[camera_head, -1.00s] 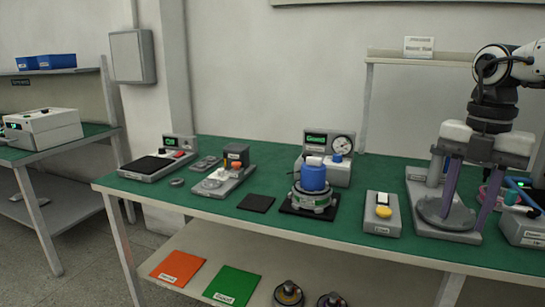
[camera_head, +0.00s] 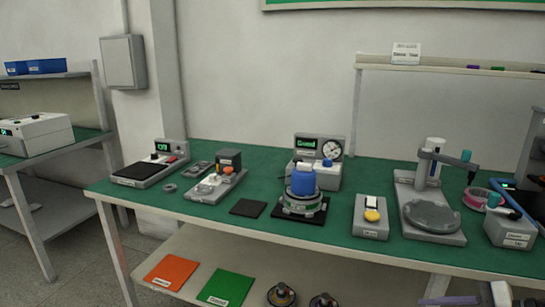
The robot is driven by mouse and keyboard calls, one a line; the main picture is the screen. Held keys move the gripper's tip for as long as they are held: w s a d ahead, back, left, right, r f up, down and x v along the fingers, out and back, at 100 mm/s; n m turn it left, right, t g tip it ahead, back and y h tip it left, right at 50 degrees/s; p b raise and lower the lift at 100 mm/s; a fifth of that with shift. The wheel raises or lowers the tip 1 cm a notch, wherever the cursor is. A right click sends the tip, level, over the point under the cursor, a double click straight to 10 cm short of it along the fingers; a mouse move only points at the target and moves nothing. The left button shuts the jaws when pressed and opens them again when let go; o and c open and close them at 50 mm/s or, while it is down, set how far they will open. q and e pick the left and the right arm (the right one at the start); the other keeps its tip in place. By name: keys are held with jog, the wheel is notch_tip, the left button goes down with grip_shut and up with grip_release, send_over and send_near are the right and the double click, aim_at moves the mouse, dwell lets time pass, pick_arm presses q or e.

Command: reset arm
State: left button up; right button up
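My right gripper (camera_head: 455,300) shows only in part at the bottom right edge, low in front of the table. One pale purple finger and a bit of white housing (camera_head: 500,293) are visible; the rest is cut off, so its opening cannot be told. My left gripper is not in view. The hub motor with a blue cap (camera_head: 303,181) stands upright on a black mat (camera_head: 288,213) on the green table (camera_head: 160,207). No gripper is near it.
A gauge unit (camera_head: 318,150) stands behind the motor. A yellow-button box (camera_head: 371,216) and a grey press-like stand (camera_head: 432,216) are to the right. Orange (camera_head: 171,272) and green (camera_head: 227,287) mats lie on the lower shelf. Two motor parts sit there too.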

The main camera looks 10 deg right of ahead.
jog(key=s+a+f+m+t+h+p, duration=0.1)
jog(key=s+a+f+m+t+h, duration=0.3)
jog(key=f+m, duration=0.4)
jog(key=s+a+f+m+g+p, duration=0.1)
jog(key=s+a+f+m, duration=0.3)
jog(key=a, duration=0.7)
jog(key=s+a+f+m+g+h, duration=0.1)
jog(key=s+a+f+m+g, duration=0.2)
jog(key=s+a+f, duration=0.3)
jog(key=s+a+m, duration=0.1)
jog(key=a, duration=0.4)
jog(key=shift+s+a+p, duration=0.25)
jog(key=shift+s+p, duration=0.15)
dwell(0.4)
